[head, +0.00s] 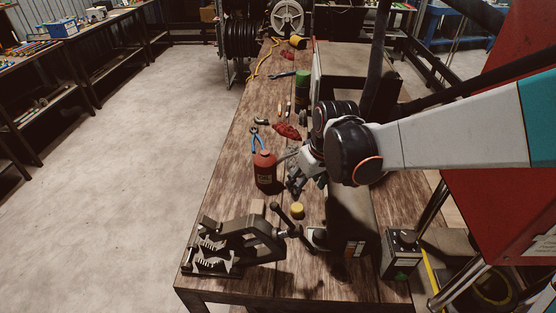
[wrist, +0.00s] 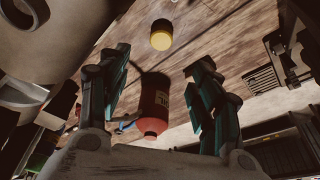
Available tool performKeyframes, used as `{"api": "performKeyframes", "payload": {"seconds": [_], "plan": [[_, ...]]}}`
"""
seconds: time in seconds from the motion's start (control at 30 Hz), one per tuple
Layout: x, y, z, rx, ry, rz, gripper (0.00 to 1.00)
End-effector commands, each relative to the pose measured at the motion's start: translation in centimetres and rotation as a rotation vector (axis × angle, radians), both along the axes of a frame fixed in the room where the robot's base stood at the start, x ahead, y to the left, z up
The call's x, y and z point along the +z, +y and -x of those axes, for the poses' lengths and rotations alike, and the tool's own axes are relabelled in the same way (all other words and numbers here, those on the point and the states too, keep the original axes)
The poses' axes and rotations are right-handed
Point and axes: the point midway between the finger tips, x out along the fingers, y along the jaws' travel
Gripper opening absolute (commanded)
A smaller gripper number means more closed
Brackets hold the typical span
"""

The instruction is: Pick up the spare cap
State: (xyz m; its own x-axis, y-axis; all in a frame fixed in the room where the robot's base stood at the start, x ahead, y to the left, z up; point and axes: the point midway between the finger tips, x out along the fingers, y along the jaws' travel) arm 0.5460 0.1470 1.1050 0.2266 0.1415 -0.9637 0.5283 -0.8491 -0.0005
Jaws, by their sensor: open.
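The spare cap appears to be the small yellow cap (head: 297,211), which sits on the wooden workbench between the red bottle and the hose crimper. It also shows in the wrist view (wrist: 161,35), top centre, just beyond the fingertips. My gripper (head: 300,187) is above the bench, a little behind the cap in the head view. In the wrist view my gripper (wrist: 161,60) has its two fingers spread wide with nothing between the tips. The cap is apart from both fingers and fully visible.
A red bottle (head: 265,172) stands close to my gripper's left and shows in the wrist view (wrist: 155,108). The black hose crimper (head: 240,240) with its lever stands at the bench's front. Pliers (head: 256,140) and a red rag (head: 287,131) lie farther back.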

Motion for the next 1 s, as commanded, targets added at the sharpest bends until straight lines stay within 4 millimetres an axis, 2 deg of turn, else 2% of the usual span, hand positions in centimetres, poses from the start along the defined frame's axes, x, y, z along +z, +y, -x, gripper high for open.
{"api": "performKeyframes", "payload": {"seconds": [0.1,0.3,0.67,0.9,1.0], "plan": [[-2.4,0.4,-0.6,0.000,0.000,0.000,0.58],[-5.8,0.8,-1.4,-0.001,-0.001,-0.001,0.58],[-8.1,1.2,-1.7,-0.001,-0.001,-0.001,0.58],[-11.5,1.6,-2.3,-0.001,-0.001,-0.001,0.58],[-12.3,1.7,-2.5,-0.001,-0.001,-0.001,0.58]]}}
